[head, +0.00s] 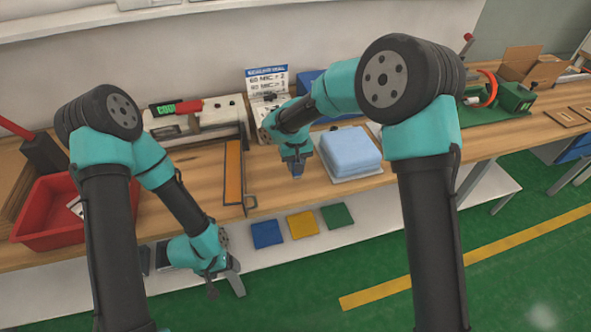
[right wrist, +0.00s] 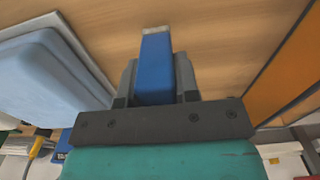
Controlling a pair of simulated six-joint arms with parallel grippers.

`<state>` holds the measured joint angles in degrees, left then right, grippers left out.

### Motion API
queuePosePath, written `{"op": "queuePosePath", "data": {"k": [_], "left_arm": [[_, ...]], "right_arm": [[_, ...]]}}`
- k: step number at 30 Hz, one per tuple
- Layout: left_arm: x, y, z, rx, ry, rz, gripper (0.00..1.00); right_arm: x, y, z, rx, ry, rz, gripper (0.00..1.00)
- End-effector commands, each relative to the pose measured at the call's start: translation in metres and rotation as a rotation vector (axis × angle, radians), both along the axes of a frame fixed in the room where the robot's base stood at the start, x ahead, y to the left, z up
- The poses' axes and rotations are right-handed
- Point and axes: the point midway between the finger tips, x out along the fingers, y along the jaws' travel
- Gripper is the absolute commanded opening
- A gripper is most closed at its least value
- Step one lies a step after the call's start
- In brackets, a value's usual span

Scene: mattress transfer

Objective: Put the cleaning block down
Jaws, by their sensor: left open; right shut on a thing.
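The cleaning block (right wrist: 156,62) is blue with a pale end. It is clamped between the fingers of my right gripper (right wrist: 157,80) in the right wrist view. Its pale end points at the wooden table top; I cannot tell if it touches. In the head view my right gripper (head: 296,162) is over the front part of the table (head: 205,180), just left of the light blue mattress (head: 350,150), and the block is a small blue patch under it. My left gripper (head: 226,286) is open and empty, in front of the table's front edge.
An orange strip (head: 233,172) with a dark metal frame lies left of the right gripper. A red bin (head: 50,235) stands at the far left. A white machine (head: 195,120) and a sign (head: 267,80) are behind. Bare wood lies between strip and mattress.

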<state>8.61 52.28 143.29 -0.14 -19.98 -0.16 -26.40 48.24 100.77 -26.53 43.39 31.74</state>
Motion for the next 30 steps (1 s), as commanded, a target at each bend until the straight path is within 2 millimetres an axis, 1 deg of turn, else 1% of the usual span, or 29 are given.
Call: {"op": "queuePosePath", "data": {"k": [3,11,14,18,20,30], "left_arm": [[0.000,0.000,0.000,0.000,0.000,0.000,0.78],[0.000,0.000,0.000,0.000,0.000,0.000,0.78],[0.000,0.000,0.000,0.000,0.000,0.000,0.78],[0.000,0.000,0.000,0.000,0.000,0.000,0.78],[0.000,0.000,0.000,0.000,0.000,0.000,0.78],[0.000,0.000,0.000,0.000,0.000,0.000,0.78]], "right_arm": [[0.003,0.000,-0.001,0.000,0.001,0.000,0.01],[0.002,0.000,-0.002,0.000,0.001,0.000,0.01],[0.002,0.000,-0.010,-0.002,0.002,0.001,0.01],[0.002,0.000,-0.029,-0.001,0.002,-0.001,0.01],[0.002,0.000,-0.033,-0.002,0.002,0.000,0.01],[0.002,0.000,-0.036,0.000,0.000,0.000,0.01]]}}
